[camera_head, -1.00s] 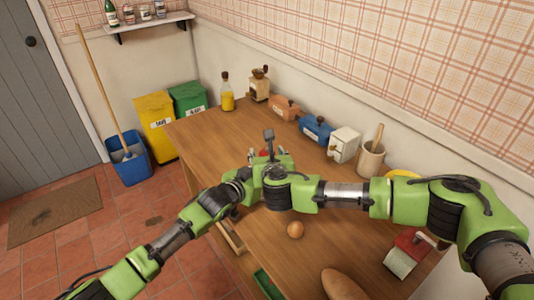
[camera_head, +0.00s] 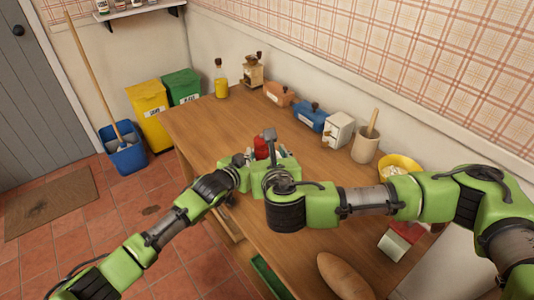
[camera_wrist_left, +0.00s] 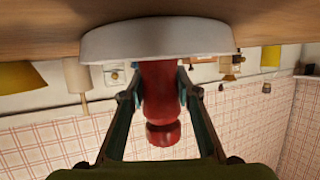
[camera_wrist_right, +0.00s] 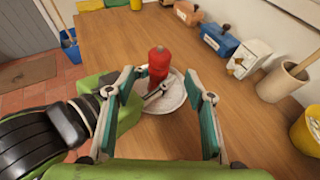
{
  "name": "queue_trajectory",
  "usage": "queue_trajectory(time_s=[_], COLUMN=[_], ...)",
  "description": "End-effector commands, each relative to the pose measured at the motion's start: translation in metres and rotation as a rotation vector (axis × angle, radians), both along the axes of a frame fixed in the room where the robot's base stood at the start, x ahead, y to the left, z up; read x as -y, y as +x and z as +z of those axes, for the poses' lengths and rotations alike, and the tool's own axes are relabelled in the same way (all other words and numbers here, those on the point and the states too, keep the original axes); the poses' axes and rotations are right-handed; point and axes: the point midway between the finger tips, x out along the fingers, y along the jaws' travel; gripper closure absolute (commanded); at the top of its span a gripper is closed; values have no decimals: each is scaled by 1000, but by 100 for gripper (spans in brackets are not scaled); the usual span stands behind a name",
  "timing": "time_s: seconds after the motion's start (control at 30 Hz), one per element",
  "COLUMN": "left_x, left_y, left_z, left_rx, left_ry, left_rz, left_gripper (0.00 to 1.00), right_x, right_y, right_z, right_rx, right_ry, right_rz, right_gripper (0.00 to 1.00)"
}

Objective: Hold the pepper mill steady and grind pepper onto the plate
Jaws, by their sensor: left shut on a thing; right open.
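The red pepper mill (camera_wrist_right: 159,62) is upright at the white plate (camera_wrist_right: 176,106) in the right wrist view. My left gripper (camera_wrist_left: 160,84) is shut on the mill's red body. The left wrist view is upside down, with the plate just beyond the mill; I cannot tell whether the mill touches it. My right gripper (camera_wrist_right: 159,82) is open and empty, its fingers spread on either side of the mill's top in the picture, apart from it. In the head view the mill (camera_head: 261,147) shows only partly and my arms hide the plate.
Along the wall stand a wooden grinder (camera_head: 253,72), an oil bottle (camera_head: 221,82), orange (camera_head: 279,94) and blue (camera_head: 311,117) boxes, a white drawer box (camera_head: 338,129), a utensil crock (camera_head: 365,148) and a yellow bowl (camera_head: 401,161). Bread (camera_head: 344,276) lies at the front. The table's left part is clear.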

Motion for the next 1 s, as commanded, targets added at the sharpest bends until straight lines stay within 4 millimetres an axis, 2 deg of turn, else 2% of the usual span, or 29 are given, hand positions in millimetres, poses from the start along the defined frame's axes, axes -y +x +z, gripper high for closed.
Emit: queue_trajectory(time_s=[0.47, 0.57, 0.77, 0.9, 1.0], left_x=[0, 0, 0, 0, 0], left_y=[0, 0, 0, 0, 0], left_z=[1, 1, 1, 1, 1], left_rx=[2, 2, 2, 2, 2], left_ry=[-1, -1, -1, -1, -1], left_rz=[0, 0, 0, 0, 0], left_gripper=[95, 95, 95, 95, 95], right_x=[2, 5, 18, 23, 25], right_y=[-2, 9, 47, 66, 74], right_z=[3, 9, 37, 58, 68], right_rx=[11, 56, 264, 419, 506], right_ry=[6, 39, 176, 271, 320], right_rz=[-4, -17, -25, 36, 109], right_gripper=[51, 51, 51, 51, 51])
